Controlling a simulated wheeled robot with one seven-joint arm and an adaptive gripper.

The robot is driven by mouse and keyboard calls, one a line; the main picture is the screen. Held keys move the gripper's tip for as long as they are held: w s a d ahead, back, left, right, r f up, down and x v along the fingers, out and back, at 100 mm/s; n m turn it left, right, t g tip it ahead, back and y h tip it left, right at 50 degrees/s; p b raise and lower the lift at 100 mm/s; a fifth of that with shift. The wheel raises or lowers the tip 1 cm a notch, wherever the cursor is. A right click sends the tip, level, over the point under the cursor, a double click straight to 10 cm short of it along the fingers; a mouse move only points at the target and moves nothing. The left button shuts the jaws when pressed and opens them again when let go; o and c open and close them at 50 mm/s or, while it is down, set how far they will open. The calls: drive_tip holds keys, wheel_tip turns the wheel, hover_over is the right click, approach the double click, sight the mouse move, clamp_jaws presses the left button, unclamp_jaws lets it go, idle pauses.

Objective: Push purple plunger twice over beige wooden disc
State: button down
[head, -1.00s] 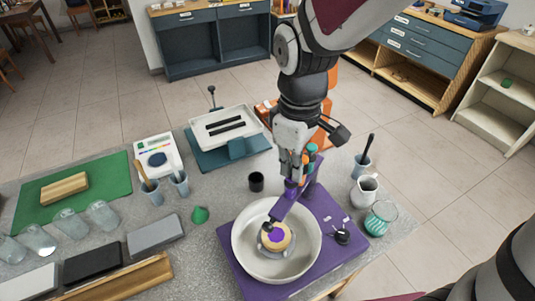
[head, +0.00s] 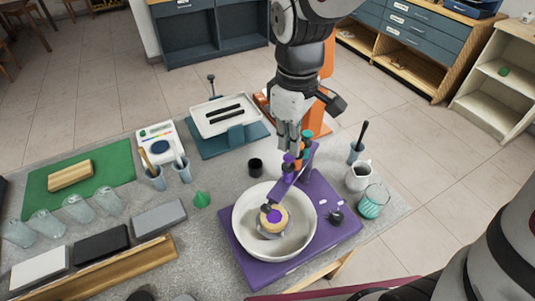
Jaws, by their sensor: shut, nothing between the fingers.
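A purple plunger (head: 288,159) stands on the purple arm of a dispenser with a purple base (head: 312,240). Teal and orange plungers stand close beside it. The arm reaches out over a wide white bowl (head: 244,238). A beige wooden disc (head: 282,222) sits in the bowl under the arm's end, with a purple patch (head: 274,216) on its top. My gripper (head: 290,147) is shut and empty, pointing down just above the purple plunger. I cannot tell whether the fingertips touch it.
A black cup (head: 255,168) stands left of the dispenser. A white jug (head: 358,176), a teal-patterned glass (head: 373,201) and a grey cup (head: 355,152) stand to its right.

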drive_tip(key=shift+s+r+p, duration=0.1)
drive_tip(key=shift+r+p, duration=1.3)
drive_tip(key=shift+r, duration=0.85)
drive_tip(key=shift+r+p, duration=0.3)
drive_tip(key=shift+r, duration=0.45)
drive_tip(key=s+d+r+m+t+b, duration=0.2)
drive_tip(key=s+d+r+m+t, duration=0.3)
drive_tip(key=s+d+r+m, duration=0.3)
drive_tip(key=s+d+m, duration=0.2)
drive_tip(key=s, duration=0.2)
drive_tip(key=shift+s+d+r+m+t+b, duration=0.2)
drive_tip(key=shift+d+m+t+b, duration=0.1)
drive_tip(key=shift+d+b, duration=0.05)
